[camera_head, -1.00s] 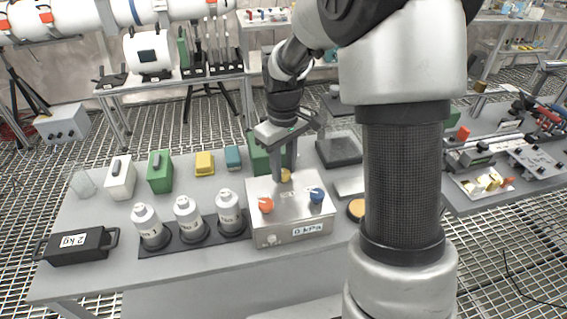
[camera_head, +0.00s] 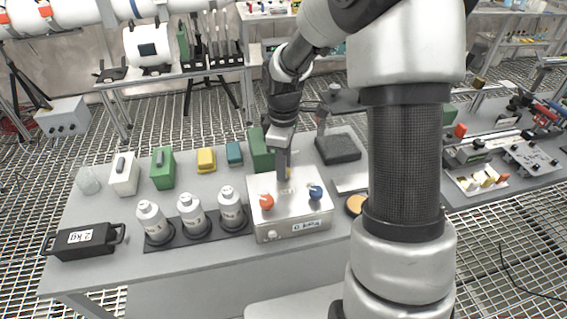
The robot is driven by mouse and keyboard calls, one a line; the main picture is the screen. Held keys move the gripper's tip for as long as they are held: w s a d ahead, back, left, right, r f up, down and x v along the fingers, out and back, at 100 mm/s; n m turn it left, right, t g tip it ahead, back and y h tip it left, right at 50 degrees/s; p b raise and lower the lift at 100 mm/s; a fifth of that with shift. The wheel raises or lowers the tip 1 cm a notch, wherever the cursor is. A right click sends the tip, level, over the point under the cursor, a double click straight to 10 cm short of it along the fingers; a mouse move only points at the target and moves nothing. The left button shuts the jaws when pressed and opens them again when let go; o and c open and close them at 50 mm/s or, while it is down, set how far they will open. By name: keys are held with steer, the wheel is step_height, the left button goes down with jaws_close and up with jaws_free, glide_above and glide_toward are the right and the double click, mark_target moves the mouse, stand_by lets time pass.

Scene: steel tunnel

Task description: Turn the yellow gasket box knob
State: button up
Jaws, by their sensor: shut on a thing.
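The gasket box (camera_head: 291,225) is a silver metal box on the grey table. An orange knob (camera_head: 266,202) is on its top at left and a blue knob (camera_head: 315,192) at right. The yellow knob (camera_head: 289,173) is at the back of the top, mostly hidden behind my gripper; only a sliver of yellow shows. My gripper (camera_head: 284,176) points down from above and is shut on the yellow knob. A small display on the box's front carries text that I cannot read clearly.
White bottles (camera_head: 191,215) stand in a dark rack just left of the box. A black 2 kg weight (camera_head: 82,242) lies at far left. Green, white, yellow and teal blocks line the back. A dark square plate (camera_head: 338,149) lies behind right.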

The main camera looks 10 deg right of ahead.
stand_by(0.3)
steer(key=o, duration=1.1)
steer(key=shift+c, duration=0.2)
steer(key=shift+r, duration=0.1)
step_height(320, 180, up, 17)
steer(key=p, duration=0.2)
steer(key=shift+r, duration=0.15)
